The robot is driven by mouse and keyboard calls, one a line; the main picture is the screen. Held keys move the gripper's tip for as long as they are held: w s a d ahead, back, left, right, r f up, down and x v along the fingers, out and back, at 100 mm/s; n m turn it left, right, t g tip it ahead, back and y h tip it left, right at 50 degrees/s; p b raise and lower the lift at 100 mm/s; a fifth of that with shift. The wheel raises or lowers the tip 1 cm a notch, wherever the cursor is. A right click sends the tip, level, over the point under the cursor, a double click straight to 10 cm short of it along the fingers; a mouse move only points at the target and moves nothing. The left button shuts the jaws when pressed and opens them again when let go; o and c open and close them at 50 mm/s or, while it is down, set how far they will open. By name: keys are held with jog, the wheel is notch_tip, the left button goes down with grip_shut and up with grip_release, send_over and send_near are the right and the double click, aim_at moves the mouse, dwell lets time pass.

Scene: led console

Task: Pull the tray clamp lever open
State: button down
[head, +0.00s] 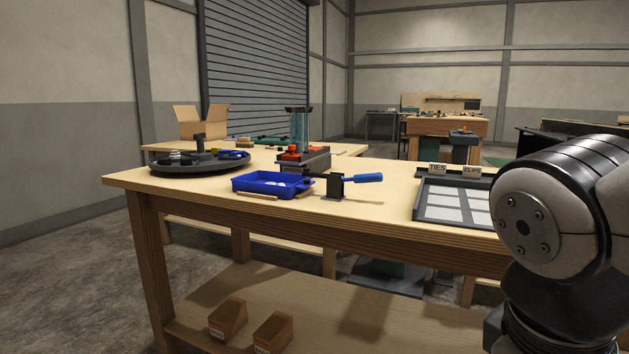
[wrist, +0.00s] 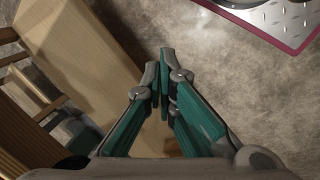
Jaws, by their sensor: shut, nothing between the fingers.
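The blue tray (head: 270,184) sits on the wooden workbench (head: 210,202), left of the middle in the head view, with something pale inside it. The tray clamp stands at its right: a dark upright bracket (head: 334,187) with a blue-handled lever (head: 362,178) that points right, roughly level. My gripper (wrist: 164,52) shows only in the wrist view. Its teal fingers are together at the tips with nothing between them. It hangs over the concrete floor beside a wooden surface, away from the tray and lever, which are not in the wrist view.
A round dark turntable (head: 199,163) with small parts stands left of the tray. A device with a clear cylinder (head: 298,128) stands behind it. A sectioned dark tray (head: 455,203) lies at the right, near my arm. Two wooden bins (head: 228,318) sit on the lower shelf.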

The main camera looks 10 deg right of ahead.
jog(key=w+d+r+n+t+h+p, duration=0.1)
jog(key=w+d+r+n+h+p, duration=0.15)
jog(key=w+r+n, duration=0.55)
notch_tip(320, 180, up, 8)
jog(key=n+t+h+p, duration=0.1)
jog(key=n+t+p, duration=0.6)
jog(key=n, duration=1.2)
send_over(364, 207)
jog(key=s+a, duration=0.5)
jog(key=s, duration=0.1)
jog(key=b+x, duration=0.1)
jog(key=x, duration=0.3)
jog(key=b+x, duration=0.2)
jog(key=x, duration=0.3)
jog(key=shift+d+f, duration=0.1)
jog(key=shift+d, duration=0.25)
